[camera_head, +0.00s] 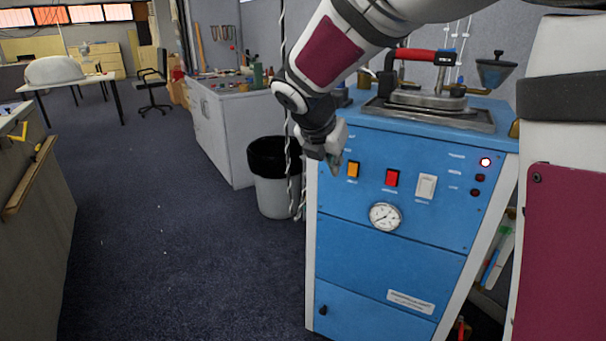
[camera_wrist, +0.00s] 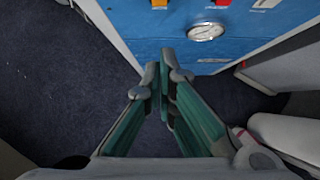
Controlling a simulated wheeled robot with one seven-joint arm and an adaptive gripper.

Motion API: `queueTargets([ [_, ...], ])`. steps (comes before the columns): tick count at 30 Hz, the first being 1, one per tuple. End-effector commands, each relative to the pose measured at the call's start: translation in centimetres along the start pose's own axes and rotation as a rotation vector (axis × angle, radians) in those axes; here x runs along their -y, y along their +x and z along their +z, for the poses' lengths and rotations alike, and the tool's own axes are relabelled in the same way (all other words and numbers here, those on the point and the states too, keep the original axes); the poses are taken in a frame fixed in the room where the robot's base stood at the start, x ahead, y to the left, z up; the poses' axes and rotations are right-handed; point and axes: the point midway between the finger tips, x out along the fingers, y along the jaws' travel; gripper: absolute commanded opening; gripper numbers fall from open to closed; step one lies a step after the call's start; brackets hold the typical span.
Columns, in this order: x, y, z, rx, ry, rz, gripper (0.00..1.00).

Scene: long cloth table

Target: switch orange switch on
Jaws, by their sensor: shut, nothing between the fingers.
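The orange switch (camera_head: 353,169) is on the upper left of the front panel of a blue machine (camera_head: 390,265). It also shows at the top edge of the wrist view (camera_wrist: 159,4), partly cut off. My gripper (camera_head: 335,165) is just left of the switch in the head view, in front of the panel, pointing down and forward. In the wrist view my gripper (camera_wrist: 164,75) has its fingertips together, with nothing between them, below the orange switch in the picture. I cannot tell how far the fingertips are from the panel. The switch's on or off position is too small to tell.
A red switch (camera_head: 392,178), a white switch (camera_head: 426,187) and a gauge (camera_head: 385,216) share the panel. A grey bin (camera_head: 273,190) stands left of the machine. The floor (camera_head: 170,250) further left is clear.

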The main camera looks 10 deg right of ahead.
Motion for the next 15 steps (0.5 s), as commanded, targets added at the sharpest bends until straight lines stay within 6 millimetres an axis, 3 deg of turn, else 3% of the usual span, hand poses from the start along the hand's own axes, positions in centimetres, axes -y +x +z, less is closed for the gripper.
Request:
queueTargets([
  [15, -0.41, 0.81, 0.06, 0.009, -0.035, -0.001, 0.00],
])
